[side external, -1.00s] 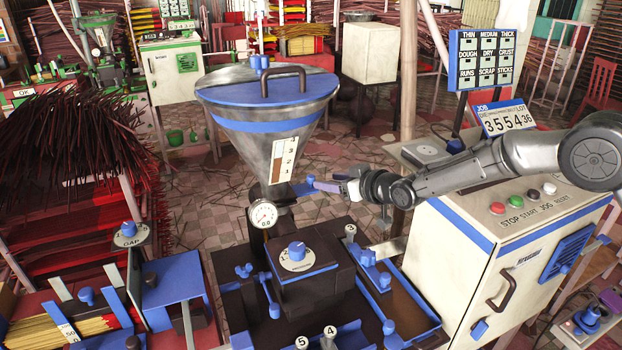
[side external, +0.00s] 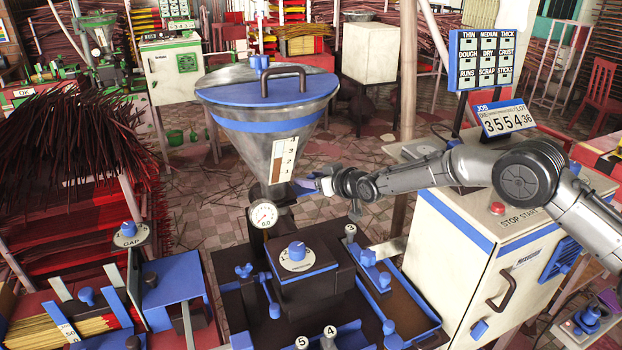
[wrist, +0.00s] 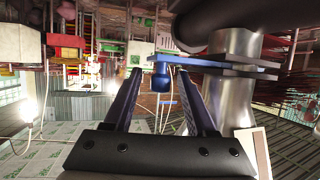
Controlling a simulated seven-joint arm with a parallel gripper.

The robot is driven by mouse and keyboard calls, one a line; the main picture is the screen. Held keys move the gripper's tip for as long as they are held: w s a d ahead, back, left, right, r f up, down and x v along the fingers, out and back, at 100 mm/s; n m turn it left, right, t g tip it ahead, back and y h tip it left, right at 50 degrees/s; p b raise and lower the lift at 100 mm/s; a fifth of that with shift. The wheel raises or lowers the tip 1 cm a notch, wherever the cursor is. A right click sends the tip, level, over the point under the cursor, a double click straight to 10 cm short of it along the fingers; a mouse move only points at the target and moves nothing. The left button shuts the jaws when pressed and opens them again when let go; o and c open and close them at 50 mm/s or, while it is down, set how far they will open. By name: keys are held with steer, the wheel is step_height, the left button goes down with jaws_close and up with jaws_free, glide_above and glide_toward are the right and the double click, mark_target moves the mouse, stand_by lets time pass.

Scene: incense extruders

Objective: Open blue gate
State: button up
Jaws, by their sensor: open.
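The blue gate (wrist: 225,62) is a flat blue plate at the hopper's metal neck, with a blue knob (wrist: 160,80) hanging at its outer end. In the side view the gate (side external: 300,188) sticks out to the right of the neck, its end mostly hidden by my gripper (side external: 318,184). In the wrist view my gripper (wrist: 158,88) is open, with a dark finger on each side of the knob. Gaps show between the knob and both fingers. I cannot tell whether the knob is fully between the fingertips in depth.
The metal hopper (side external: 268,135) with a blue lid stands above a round gauge (side external: 263,214). Below are the dark extruder block with a blue dial (side external: 297,252) and several blue levers. A white cabinet (side external: 470,260) stands to the right, under my arm. A digit sign (side external: 507,118) stands behind.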

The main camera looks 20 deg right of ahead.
jaws_close()
stand_by(1.3)
